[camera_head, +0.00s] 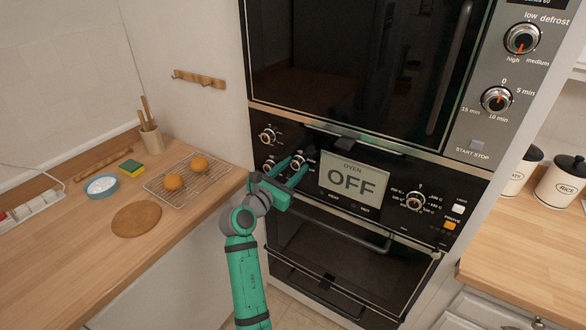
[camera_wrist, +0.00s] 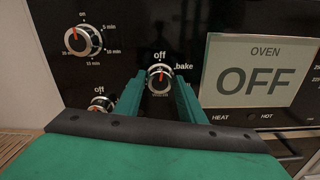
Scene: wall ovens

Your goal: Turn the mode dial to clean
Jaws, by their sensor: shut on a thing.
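The mode dial (camera_wrist: 159,77) is a silver and black knob on the black oven panel, with "off" above it and "bake" at its upper right. Its red mark appears to point up, towards "off". A label below the dial is too small to read. In the head view the dial (camera_head: 298,161) is partly covered by my green gripper (camera_head: 291,168). In the wrist view my gripper (camera_wrist: 159,90) has one finger on each side of the dial and is shut on it. The oven display (camera_head: 352,180) reads "OFF".
Two more knobs sit left of the mode dial, an upper one (camera_wrist: 82,40) and a lower one (camera_wrist: 101,104) close to my left finger. A temperature dial (camera_head: 415,201) is right of the display. A wire rack (camera_head: 187,184) stands on the left counter.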

